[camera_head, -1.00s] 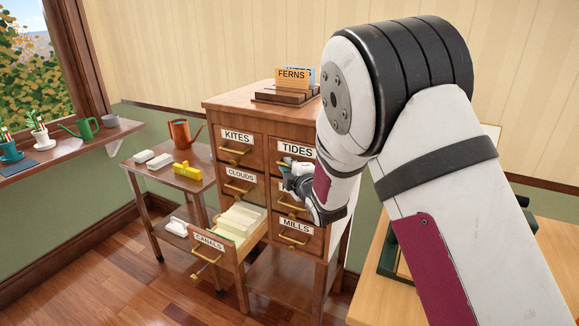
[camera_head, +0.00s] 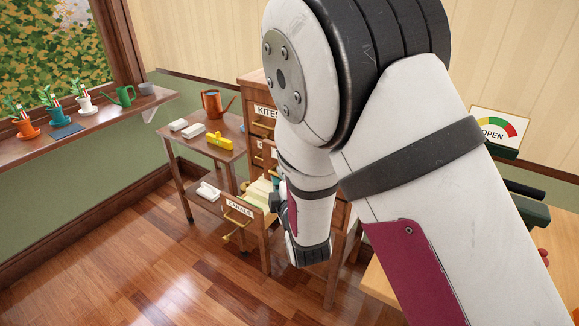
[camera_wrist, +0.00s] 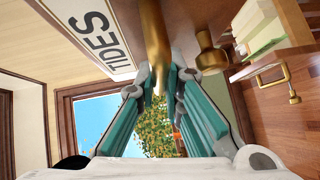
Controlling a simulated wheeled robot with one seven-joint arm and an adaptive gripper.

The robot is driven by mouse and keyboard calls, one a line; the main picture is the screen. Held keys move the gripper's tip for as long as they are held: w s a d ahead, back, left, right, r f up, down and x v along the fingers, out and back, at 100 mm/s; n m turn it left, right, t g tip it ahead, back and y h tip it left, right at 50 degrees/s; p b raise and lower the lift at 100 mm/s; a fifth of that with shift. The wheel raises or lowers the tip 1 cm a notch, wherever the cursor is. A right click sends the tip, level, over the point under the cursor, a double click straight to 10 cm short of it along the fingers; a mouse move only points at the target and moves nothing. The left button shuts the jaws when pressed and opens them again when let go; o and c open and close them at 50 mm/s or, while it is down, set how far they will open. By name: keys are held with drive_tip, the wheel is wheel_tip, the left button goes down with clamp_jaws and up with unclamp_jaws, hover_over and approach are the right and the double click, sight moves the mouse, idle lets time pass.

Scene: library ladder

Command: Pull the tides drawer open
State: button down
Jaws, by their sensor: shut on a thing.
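The TIDES drawer front (camera_wrist: 185,28) is brown wood with a white label (camera_wrist: 98,38) and a brass handle (camera_wrist: 153,38), close up in the wrist view. My gripper (camera_wrist: 160,78) has its teal fingers on both sides of this handle and is shut on it. In the head view my arm hides the TIDES drawer and most of the wooden cabinet (camera_head: 256,82); only a bit of the gripper (camera_head: 279,190) shows. How far the TIDES drawer stands out cannot be told.
The low CANALS drawer (camera_head: 242,217) stands open with cards in it. A side table (camera_head: 187,150) left of the cabinet holds an orange watering can (camera_head: 212,103) and a yellow item (camera_head: 218,141). The wooden floor (camera_head: 130,265) in front is clear.

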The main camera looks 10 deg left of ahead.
drive_tip(key=shift+s, duration=0.15)
drive_tip(key=c, duration=2)
unclamp_jaws()
drive_tip(key=shift+o, duration=0.2)
drive_tip(key=v, duration=0.7)
drive_tip(key=shift+s, duration=0.2)
